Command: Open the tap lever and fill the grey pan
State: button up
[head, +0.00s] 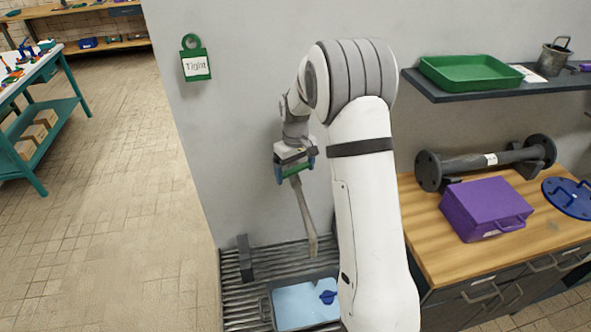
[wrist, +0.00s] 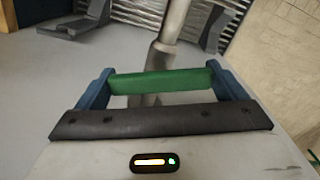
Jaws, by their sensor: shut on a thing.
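My gripper (head: 294,170) is in front of the grey wall, above the slatted drain. Its two blue fingers are shut on a green bar, apparently the tap lever, which spans between them in the wrist view (wrist: 160,82). A grey pipe (head: 305,215) slants down from just below my gripper; it also shows beyond the green bar in the wrist view (wrist: 170,35). The grey pan (head: 268,303) sits below on the slats, partly hidden by my arm. A light blue surface, seemingly water, covers its inside, with a small dark blue thing (head: 328,297) there.
A dark upright block (head: 245,258) stands on the slatted drain (head: 235,290) left of the pan. A wooden bench (head: 470,250) at right holds a purple case (head: 487,208). Above it, a shelf (head: 480,92) carries a green tray (head: 470,72). The tiled floor at left is open.

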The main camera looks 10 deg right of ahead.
aim_at(295, 168)
jog(key=shift+n, duration=0.5)
jog(key=o, duration=0.7)
jog(key=shift+r+b, duration=1.05)
jog(key=shift+r, duration=2.9)
